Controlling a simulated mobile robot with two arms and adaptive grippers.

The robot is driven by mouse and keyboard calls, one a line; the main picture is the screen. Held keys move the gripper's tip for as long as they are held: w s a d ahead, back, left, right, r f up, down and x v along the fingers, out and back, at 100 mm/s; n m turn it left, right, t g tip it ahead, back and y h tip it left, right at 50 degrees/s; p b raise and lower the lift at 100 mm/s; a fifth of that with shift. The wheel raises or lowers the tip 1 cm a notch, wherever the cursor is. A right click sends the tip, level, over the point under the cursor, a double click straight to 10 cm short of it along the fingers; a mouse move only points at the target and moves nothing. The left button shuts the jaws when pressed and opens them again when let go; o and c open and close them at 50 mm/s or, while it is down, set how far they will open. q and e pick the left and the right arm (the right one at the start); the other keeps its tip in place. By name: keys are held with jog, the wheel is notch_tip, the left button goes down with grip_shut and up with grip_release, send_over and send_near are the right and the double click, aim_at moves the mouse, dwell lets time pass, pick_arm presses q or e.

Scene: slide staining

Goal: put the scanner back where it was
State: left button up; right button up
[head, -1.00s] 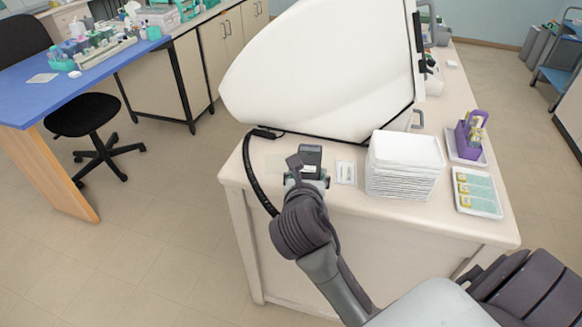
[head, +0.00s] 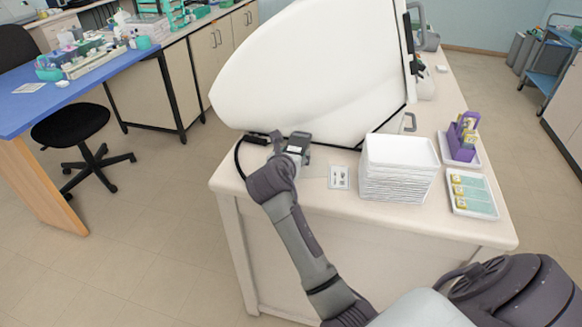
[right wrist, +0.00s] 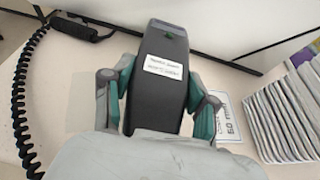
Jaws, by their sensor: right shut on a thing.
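The scanner (head: 299,142) is a dark grey handheld device with a white label, at the left end of the white bench in the head view. It also shows upright in the middle of the right wrist view (right wrist: 165,95). My right gripper (head: 289,152) is shut on it, with a teal-padded finger on each side of its body. Its lower end is hidden by my gripper, and I cannot tell if it touches the bench. My left gripper is not in view.
A large white hood (head: 310,75) stands just behind the scanner. A black coiled cord (right wrist: 20,95) lies left of it. A printed card (head: 339,177) and a stack of white trays (head: 398,170) are to the right. The bench's front edge is close.

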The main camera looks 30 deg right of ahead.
jog(key=shift+w+a+f, duration=0.15)
jog(key=shift+w, duration=0.1)
jog(key=shift+f, duration=2.05)
jog(key=o, duration=1.3)
jog(key=shift+f, duration=0.1)
jog(key=v, duration=1.2)
jog(key=shift+a, duration=0.1)
